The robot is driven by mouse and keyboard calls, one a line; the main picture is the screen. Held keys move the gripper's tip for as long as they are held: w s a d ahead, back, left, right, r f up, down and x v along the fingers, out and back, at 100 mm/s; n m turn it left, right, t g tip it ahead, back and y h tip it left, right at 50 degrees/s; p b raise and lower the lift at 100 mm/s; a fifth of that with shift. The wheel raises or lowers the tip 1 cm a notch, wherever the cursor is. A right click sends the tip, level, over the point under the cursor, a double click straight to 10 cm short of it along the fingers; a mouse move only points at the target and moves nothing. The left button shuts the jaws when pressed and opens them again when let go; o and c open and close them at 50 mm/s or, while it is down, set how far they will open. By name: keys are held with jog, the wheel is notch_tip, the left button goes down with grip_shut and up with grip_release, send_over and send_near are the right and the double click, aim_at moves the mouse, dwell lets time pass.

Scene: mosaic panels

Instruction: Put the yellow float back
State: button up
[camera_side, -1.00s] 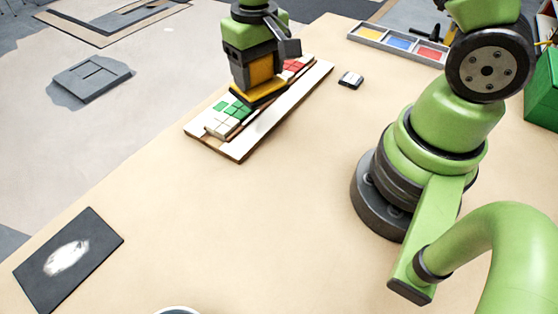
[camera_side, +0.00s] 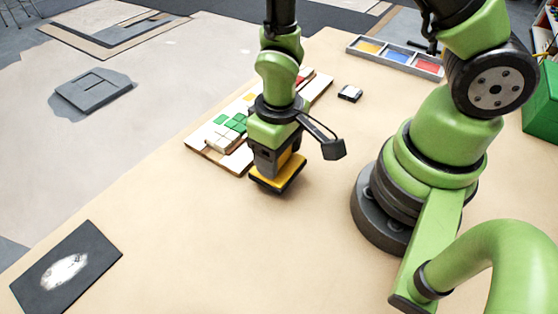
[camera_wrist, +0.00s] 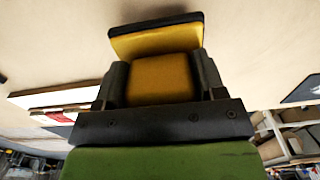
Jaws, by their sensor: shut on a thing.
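The yellow float (camera_side: 283,178) has a yellow body with a dark flat base. My gripper (camera_side: 277,160) is shut on its yellow block and holds it over the bare table, in front and to the right of the mosaic panel. In the wrist view the float (camera_wrist: 160,78) sits between the two dark fingers of my gripper (camera_wrist: 158,85), its plate beyond them. I cannot tell whether the base touches the table. The mosaic panel (camera_side: 200,143) carries green, white and red tiles, partly hidden behind my arm.
A dark mat (camera_side: 95,240) with a whitish patch lies at the front left. A tray (camera_side: 395,55) with yellow, blue and red compartments stands at the back right. A small dark-and-white block (camera_side: 350,93) lies right of the panel. The table's middle front is clear.

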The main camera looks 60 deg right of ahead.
jog(key=shift+f, duration=1.35)
jog(key=shift+f, duration=0.1)
jog(key=o, duration=0.8)
jog(key=shift+o, duration=0.2)
notch_tip(320, 180, up, 12)
jog(key=shift+r, duration=0.25)
jog(key=s+d+r+m+t+y, duration=0.1)
jog(key=s+d+r+m+t, duration=0.1)
jog(key=r, duration=0.6)
jog(key=s+d+r+m+t+y, duration=0.1)
jog(key=s+r+m+t, duration=0.1)
jog(key=s+r+t, duration=0.3)
notch_tip(320, 180, up, 3)
jog(key=shift+d+r, duration=0.2)
jog(key=shift+d, duration=0.2)
